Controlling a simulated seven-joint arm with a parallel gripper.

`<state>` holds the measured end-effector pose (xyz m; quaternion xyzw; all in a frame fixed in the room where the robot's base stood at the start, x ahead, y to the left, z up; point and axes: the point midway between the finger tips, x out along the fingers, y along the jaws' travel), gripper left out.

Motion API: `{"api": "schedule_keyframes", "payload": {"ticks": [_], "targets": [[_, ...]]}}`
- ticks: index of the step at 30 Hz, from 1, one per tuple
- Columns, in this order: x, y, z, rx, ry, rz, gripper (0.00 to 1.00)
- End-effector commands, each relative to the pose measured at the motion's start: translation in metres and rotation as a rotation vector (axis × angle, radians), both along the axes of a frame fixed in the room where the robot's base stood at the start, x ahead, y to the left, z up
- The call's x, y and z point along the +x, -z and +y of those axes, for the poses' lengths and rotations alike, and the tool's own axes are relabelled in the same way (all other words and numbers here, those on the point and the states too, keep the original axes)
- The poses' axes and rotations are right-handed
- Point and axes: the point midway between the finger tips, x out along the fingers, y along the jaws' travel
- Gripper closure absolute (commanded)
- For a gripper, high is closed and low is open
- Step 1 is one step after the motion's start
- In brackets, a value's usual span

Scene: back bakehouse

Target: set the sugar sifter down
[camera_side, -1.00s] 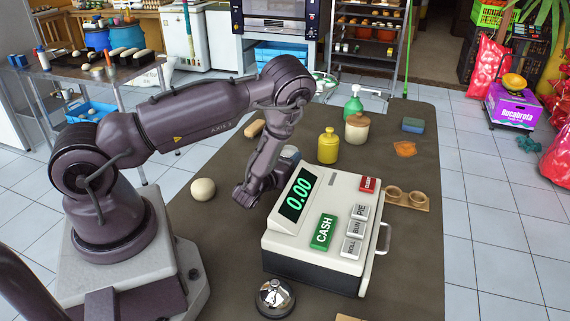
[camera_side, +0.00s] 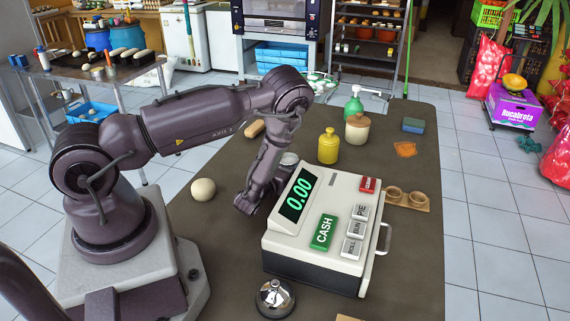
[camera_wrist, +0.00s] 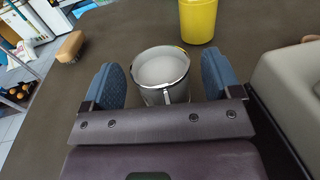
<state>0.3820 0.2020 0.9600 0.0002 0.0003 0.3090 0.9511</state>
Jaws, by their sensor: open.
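The sugar sifter (camera_wrist: 162,72) is a grey metal cup with a bright rim and a pale round top, seen from above in the wrist view. It appears upright on the brown table, between the two blue finger pads of my gripper (camera_wrist: 160,82). The pads are spread, with a gap on each side of the cup. In the side view only the sifter's top (camera_side: 289,159) shows behind my wrist. The rest is hidden by my arm and the cash register, so its base is not visible. The fingertips are hidden there too.
The cash register (camera_side: 322,225) stands close to the right of my gripper. A yellow bottle (camera_side: 328,147), stoneware jar (camera_side: 357,129) and green pump bottle (camera_side: 354,106) stand behind. A pale ball (camera_side: 203,189), wooden brush (camera_wrist: 70,46) and bell (camera_side: 275,298) are around it.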

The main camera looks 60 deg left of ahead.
Motion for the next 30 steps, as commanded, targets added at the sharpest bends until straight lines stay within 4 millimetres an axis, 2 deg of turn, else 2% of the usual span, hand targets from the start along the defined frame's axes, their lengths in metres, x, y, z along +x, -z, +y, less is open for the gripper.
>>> {"api": "schedule_keyframes", "payload": {"ticks": [5, 12, 18, 23, 30], "targets": [[-0.019, 0.0, -0.014, -0.001, 0.002, 0.004, 0.16], [-0.061, 0.0, -0.046, -0.001, 0.003, 0.007, 0.16], [-0.087, 0.0, -0.064, 0.0, 0.001, 0.004, 0.16], [-0.096, -0.001, -0.07, 0.001, -0.001, 0.001, 0.16], [-0.097, -0.001, -0.071, 0.001, 0.0, -0.001, 0.16]]}}
